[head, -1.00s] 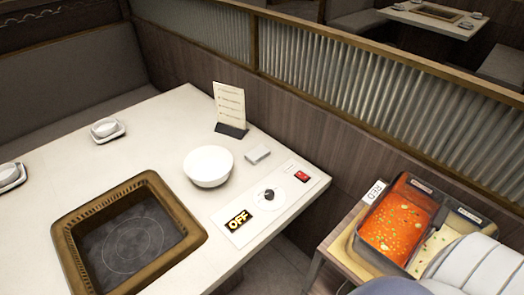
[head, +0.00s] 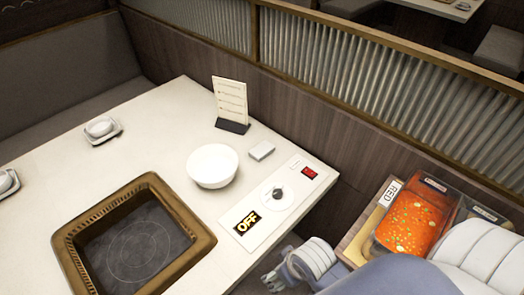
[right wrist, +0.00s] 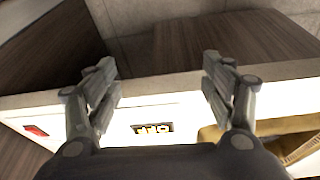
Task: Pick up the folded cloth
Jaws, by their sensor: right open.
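A small pale block that looks like the folded cloth (head: 261,150) lies flat on the white table (head: 170,110), just right of a white bowl (head: 212,166). I cannot make out its folds. My right gripper (head: 272,281) is beside the table's near right edge, below the control panel and well short of the cloth. In the right wrist view my right gripper (right wrist: 162,75) is open and empty, its two fingers wide apart. The cloth does not show in that view. My left gripper is not in view.
A control panel with a knob (head: 278,195) and OFF sign (head: 246,223) lies between gripper and cloth. A menu stand (head: 231,104) stands behind the cloth. A sunken cooker (head: 182,215) is left. A tray of red soup (head: 412,222) is right, partly behind my arm.

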